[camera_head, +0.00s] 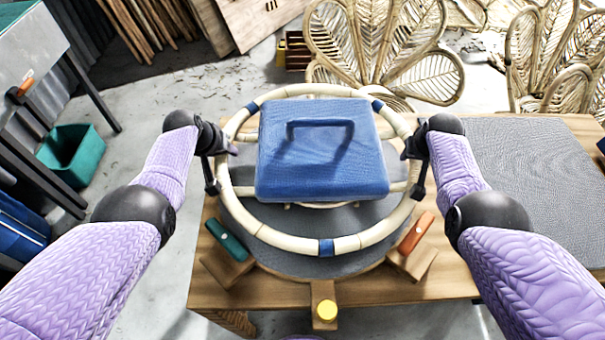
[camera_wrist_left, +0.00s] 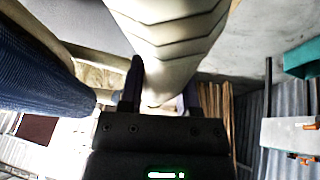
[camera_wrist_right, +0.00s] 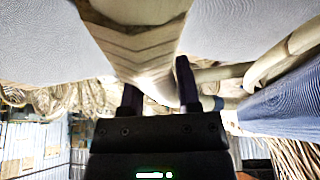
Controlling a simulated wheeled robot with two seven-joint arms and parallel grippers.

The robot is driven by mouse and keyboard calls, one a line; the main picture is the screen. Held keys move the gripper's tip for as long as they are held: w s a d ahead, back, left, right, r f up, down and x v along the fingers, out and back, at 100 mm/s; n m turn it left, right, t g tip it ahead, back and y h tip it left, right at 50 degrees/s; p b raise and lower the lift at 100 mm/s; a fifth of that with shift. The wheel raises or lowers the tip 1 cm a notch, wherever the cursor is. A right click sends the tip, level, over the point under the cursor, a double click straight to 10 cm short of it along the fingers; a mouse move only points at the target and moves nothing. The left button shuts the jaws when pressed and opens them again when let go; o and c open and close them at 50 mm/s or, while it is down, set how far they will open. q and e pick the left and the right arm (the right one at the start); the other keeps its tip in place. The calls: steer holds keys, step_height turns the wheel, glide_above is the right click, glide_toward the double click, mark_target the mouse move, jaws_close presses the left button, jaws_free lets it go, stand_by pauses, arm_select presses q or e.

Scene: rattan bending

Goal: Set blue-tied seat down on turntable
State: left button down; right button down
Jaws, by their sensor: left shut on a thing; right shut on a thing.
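The blue-tied seat (camera_head: 356,243) is a cream rattan ring with blue ties and crossbars. It appears held over the round grey turntable (camera_head: 285,257); I cannot tell whether they touch. A blue cushion-like block (camera_head: 320,170) with a handle-shaped loop lies within the ring. My left gripper (camera_head: 222,152) is shut on the ring's left side; its fingers (camera_wrist_left: 160,88) show around the cream rim in the left wrist view. My right gripper (camera_head: 414,150) is shut on the ring's right side; its fingers (camera_wrist_right: 160,92) show around the rim in the right wrist view.
The turntable is on a wooden table (camera_head: 270,292). A grey mat (camera_head: 535,165) covers the table's right. Rattan chairs (camera_head: 380,45) stand behind; a green bin (camera_head: 72,152) is left.

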arm_select(q)
steer(key=shift+w+a+f, duration=0.1)
steer(key=shift+w+f, duration=0.1)
steer(key=shift+f, duration=0.1)
arm_select(e)
steer(key=shift+w+a+f, duration=0.15)
steer(key=shift+w+f, duration=0.05)
steer(key=shift+f, duration=0.1)
steer(key=shift+r, duration=0.1)
arm_select(q)
steer(key=shift+r, duration=0.15)
steer(key=shift+s, duration=0.1)
arm_select(e)
steer(key=shift+s, duration=0.1)
